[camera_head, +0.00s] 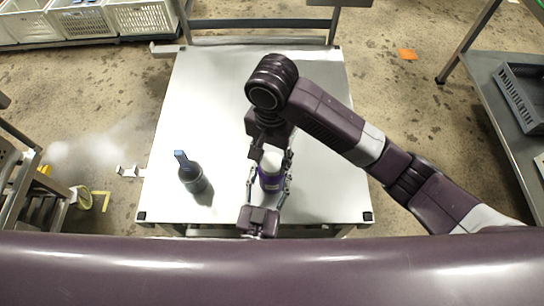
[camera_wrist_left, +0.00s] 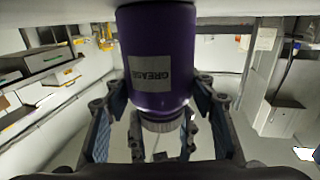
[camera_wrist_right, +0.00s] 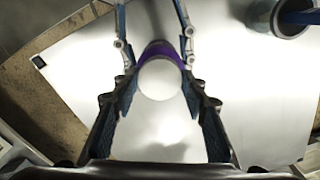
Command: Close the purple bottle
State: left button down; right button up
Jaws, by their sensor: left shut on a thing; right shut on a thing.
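The purple bottle (camera_head: 271,182) stands upright on the white table, and its label reads GREASE in the left wrist view (camera_wrist_left: 178,40). A pale round cap (camera_wrist_right: 160,80) sits at the bottle's mouth; whether it is screwed down cannot be told. My left gripper (camera_head: 268,186) comes from the near side, its fingers shut on the bottle's sides. My right gripper (camera_wrist_right: 158,88) is above, pointing down, its fingers shut on the cap from both sides. In the head view the right gripper (camera_head: 270,154) partly hides the cap.
A dark round container (camera_head: 196,183) with a blue-handled tool (camera_head: 182,158) in it stands left of the bottle on the table (camera_head: 220,90). The table's far part is clear. A side table with a grey crate (camera_head: 520,92) is at right.

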jog(key=m, duration=0.3)
jog(key=shift+m, duration=0.3)
jog(key=m, duration=1.1)
jog(key=shift+w+m, duration=0.1)
jog(key=shift+m, duration=0.2)
jog(key=o, duration=0.8)
jog(key=shift+c, duration=0.5)
